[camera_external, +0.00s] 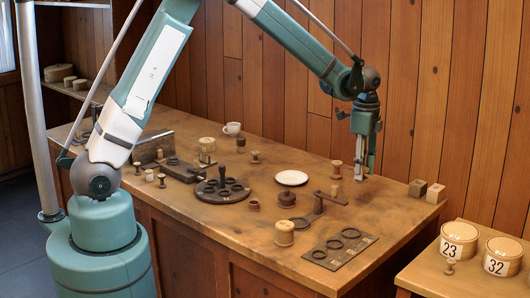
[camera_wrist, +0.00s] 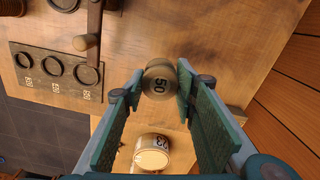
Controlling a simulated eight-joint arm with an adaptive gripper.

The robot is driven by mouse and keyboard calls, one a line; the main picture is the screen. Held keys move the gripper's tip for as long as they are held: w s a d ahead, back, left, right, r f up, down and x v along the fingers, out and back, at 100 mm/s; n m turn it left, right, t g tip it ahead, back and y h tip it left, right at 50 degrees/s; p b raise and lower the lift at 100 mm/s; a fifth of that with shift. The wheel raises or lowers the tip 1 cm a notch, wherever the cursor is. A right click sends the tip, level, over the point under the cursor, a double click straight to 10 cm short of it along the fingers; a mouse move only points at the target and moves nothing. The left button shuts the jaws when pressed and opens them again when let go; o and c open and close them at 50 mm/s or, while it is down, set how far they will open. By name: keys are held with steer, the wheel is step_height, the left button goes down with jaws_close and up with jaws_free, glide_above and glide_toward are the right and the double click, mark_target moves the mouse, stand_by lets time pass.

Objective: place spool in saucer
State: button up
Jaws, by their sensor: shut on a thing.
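In the external view my gripper (camera_external: 366,170) points down over the right part of the workbench, with the spool (camera_external: 359,172) small between the fingertips. I cannot tell whether the spool clears the bench top. The white saucer (camera_external: 291,178) lies flat and empty on the bench, left of my gripper. The saucer is not visible in the wrist view.
A lever fixture (camera_external: 318,205), a ringed plate (camera_external: 341,247), a round dark rack (camera_external: 221,190) and a white cup (camera_external: 232,128) are on the bench. Numbered canisters (camera_external: 459,240) stand on a side table.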

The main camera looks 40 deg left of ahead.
steer(key=w+a, duration=0.2)
steer(key=a, duration=1.4)
glide_above(292, 180)
steer(key=shift+r+m, duration=0.35)
steer(key=shift+m, duration=0.05)
steer(key=shift+f, duration=3.1)
steer(key=shift+f, duration=1.9)
steer(key=shift+f, duration=0.15)
